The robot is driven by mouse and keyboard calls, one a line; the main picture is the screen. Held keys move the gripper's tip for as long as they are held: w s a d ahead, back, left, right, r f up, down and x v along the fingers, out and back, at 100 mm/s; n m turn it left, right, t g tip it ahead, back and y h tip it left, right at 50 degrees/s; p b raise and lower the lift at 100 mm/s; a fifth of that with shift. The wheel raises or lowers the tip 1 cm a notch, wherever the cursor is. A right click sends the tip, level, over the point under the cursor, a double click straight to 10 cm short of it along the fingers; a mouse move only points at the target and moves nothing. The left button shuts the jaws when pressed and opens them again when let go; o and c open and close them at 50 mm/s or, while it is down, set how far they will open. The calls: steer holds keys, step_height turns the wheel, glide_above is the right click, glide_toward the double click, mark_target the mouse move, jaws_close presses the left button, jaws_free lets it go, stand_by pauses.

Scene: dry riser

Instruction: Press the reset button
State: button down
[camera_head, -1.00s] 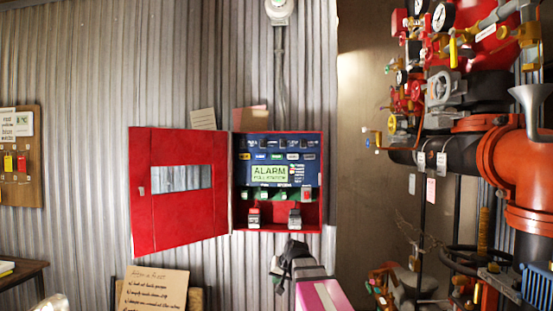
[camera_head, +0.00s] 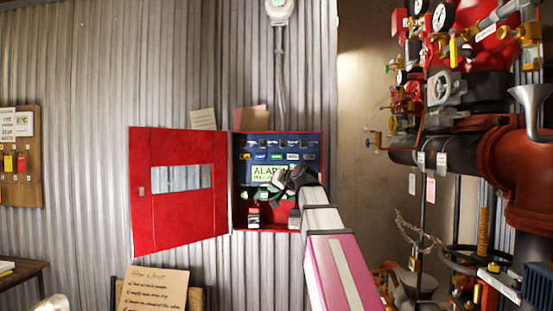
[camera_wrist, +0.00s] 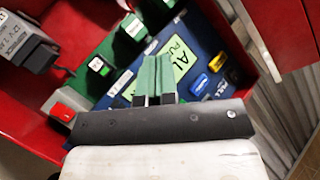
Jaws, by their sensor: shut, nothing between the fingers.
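The red alarm box (camera_head: 238,215) is open on the wall, with a blue panel (camera_head: 247,170) and a yellow-green "ALARM" sign inside. Below the sign is a row of buttons. I cannot read which is the reset button. My gripper (camera_head: 279,180) is shut and empty in front of the panel's right part, hiding the red button in the head view. Its fingertips (camera_wrist: 155,66) appear over the panel, right of the buttons; contact is unclear.
The box's red door (camera_head: 180,225) stands open to the left. Pipes and valves (camera_head: 440,120) crowd the right side. A handwritten board (camera_head: 155,290) stands below.

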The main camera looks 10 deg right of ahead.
mark_target(276, 158)
step_height(276, 158, up, 10)
steer(key=s+t+y, duration=0.1)
steer(key=s, duration=0.1)
steer(key=shift+r+t, duration=0.15)
steer(key=shift+t, duration=0.15)
steer(key=shift+w, duration=0.1)
steer(key=shift+w+d, duration=0.4)
steer(key=shift+w, duration=1)
steer(key=shift+w+d, duration=0.35)
steer(key=shift+w, duration=1.05)
steer(key=shift+w+d, duration=0.4)
steer(key=shift+w, duration=1)
steer(key=shift+w+d, duration=0.1)
steer(key=shift+w, duration=0.3)
steer(key=shift+w+d, duration=0.1)
steer(key=shift+w, duration=0.4)
steer(key=shift+s, duration=0.15)
steer(key=shift+s+a, duration=0.2)
steer(key=shift+s, duration=0.55)
